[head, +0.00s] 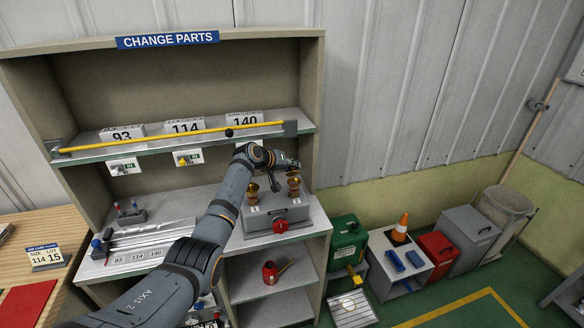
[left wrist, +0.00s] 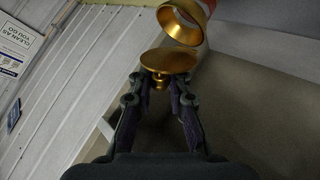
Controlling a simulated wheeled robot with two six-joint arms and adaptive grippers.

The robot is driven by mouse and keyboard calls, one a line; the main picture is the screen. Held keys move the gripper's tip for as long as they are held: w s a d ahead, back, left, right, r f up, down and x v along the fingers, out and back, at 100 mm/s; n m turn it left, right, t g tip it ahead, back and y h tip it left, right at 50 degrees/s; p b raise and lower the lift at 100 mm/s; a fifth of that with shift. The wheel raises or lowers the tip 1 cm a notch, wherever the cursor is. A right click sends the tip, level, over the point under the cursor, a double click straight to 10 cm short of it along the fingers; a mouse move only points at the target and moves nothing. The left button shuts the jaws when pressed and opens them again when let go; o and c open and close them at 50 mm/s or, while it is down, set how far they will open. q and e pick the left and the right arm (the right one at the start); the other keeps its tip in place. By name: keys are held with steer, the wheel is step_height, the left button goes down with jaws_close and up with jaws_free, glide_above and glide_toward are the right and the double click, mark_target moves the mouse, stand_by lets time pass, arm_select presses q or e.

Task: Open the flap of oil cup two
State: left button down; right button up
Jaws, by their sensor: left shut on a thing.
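Oil cup two (head: 294,188) is the right one of two small brass cups on a grey box (head: 275,222) on the shelf unit. Oil cup one (head: 252,194) stands to its left. My left gripper (head: 288,163) is just above oil cup two and hides part of its top. In the left wrist view, the gripper's fingertips (left wrist: 159,84) close on the small knob under the round brass flap (left wrist: 168,61). The flap lies beside a hollow brass ring, the cup rim (left wrist: 182,24), whose opening shows. My right gripper is not in view.
A yellow bar (head: 170,137) runs along the upper shelf above my arm, in front of numbered boxes (head: 184,127). A red knob (head: 280,225) is on the grey box's front. A red oil can (head: 272,272) stands on the shelf below.

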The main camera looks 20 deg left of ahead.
arm_select(q)
steer(key=shift+f, duration=0.15)
steer(key=c, duration=1.3)
jaws_free()
steer(key=v, duration=1.2)
steer(key=shift+d, duration=0.1)
